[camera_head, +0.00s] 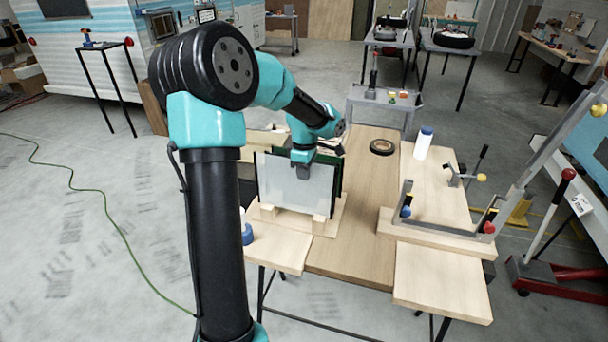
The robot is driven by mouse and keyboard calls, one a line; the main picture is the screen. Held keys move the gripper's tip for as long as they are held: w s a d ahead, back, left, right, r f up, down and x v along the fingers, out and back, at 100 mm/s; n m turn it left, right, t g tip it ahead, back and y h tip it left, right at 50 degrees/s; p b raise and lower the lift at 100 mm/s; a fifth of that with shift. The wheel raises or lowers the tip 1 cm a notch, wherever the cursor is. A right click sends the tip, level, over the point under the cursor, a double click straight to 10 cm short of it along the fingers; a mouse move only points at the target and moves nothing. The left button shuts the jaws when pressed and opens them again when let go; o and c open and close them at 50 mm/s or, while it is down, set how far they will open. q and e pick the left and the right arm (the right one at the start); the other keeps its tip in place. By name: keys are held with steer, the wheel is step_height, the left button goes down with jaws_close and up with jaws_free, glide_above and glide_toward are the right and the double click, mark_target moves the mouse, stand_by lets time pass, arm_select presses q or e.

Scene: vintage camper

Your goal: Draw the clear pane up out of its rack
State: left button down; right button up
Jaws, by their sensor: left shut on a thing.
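The clear pane (284,188) looks pale and translucent. It stands upright at the front of the wooden rack (335,221), its lower edge close to the rack's wooden blocks. Darker sheets with green and black edges (336,182) stand right behind it. My left gripper (303,160) is over the pane's top edge, right of its middle, and shut on it. The fingertips are small here and partly hidden by the wrist. Whether the pane's lower edge is clear of the slots cannot be told. My right gripper is not in view.
The rack stands on a wooden bench (352,262). A white bottle (423,143), a dark round ring (382,147) and a blue tape roll (247,234) are also there. The bench middle is clear.

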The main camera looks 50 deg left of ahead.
arm_select(q)
steer(key=shift+r, duration=2.05)
